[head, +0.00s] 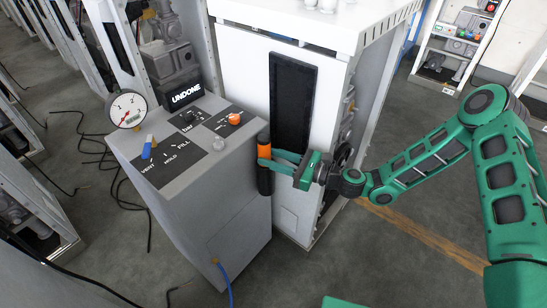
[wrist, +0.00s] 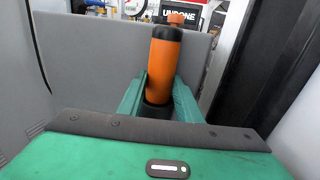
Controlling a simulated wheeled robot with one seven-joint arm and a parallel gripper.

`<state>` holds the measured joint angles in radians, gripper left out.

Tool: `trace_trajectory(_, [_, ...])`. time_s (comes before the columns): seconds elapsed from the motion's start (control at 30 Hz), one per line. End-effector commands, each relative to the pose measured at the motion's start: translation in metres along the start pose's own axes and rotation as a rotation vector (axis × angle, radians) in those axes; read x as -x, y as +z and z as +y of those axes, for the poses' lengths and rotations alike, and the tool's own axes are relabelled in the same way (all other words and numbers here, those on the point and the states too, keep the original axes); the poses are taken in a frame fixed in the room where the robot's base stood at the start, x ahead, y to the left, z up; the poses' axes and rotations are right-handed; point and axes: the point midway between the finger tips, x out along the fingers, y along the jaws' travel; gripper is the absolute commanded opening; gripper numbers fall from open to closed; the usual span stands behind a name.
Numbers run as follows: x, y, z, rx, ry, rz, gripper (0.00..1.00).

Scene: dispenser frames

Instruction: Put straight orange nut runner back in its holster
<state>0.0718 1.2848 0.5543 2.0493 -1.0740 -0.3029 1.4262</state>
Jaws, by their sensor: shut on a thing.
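The straight orange nut runner (head: 264,147) is upright, an orange and black cylinder beside the right side of the grey console (head: 222,218). My gripper (head: 266,164) is shut on it around its middle. In the wrist view the nut runner (wrist: 164,68) stands between the two green fingers of my gripper (wrist: 158,92), with its black top up and its lower part dark. A holster cannot be made out in either view; the nut runner and the gripper may hide it.
The console top has a dial gauge (head: 127,109), a blue lever (head: 147,147), an orange knob (head: 235,118) and an UNDONE sign (head: 184,96). A white cabinet (head: 240,62) with a black panel (head: 292,103) stands close behind the nut runner. Open floor (head: 400,245) lies at right.

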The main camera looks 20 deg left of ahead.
Motion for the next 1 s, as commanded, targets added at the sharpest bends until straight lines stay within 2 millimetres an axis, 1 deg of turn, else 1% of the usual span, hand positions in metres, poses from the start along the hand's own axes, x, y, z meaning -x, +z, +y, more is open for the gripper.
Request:
trace_trajectory(0.03, [0.000,-0.001,0.000,0.000,0.000,0.000,0.39])
trace_trajectory(0.07, [0.000,0.000,0.000,0.000,0.000,0.000,0.46])
trace_trajectory(0.1, [0.000,0.000,0.000,0.000,0.000,0.000,0.50])
trace_trajectory(0.43, [0.000,0.002,0.000,0.001,0.000,0.000,0.50])
trace_trajectory(0.47, [0.003,0.001,-0.001,0.000,-0.001,0.001,0.50])
trace_trajectory(0.57, [0.013,0.000,-0.001,-0.002,-0.003,0.003,0.50])
trace_trajectory(0.67, [0.030,0.001,-0.001,-0.003,-0.003,0.002,0.50])
trace_trajectory(0.9, [0.079,0.001,-0.002,-0.002,-0.004,0.002,0.50])
trace_trajectory(1.0, [0.096,0.001,-0.001,-0.001,-0.004,0.000,0.50])
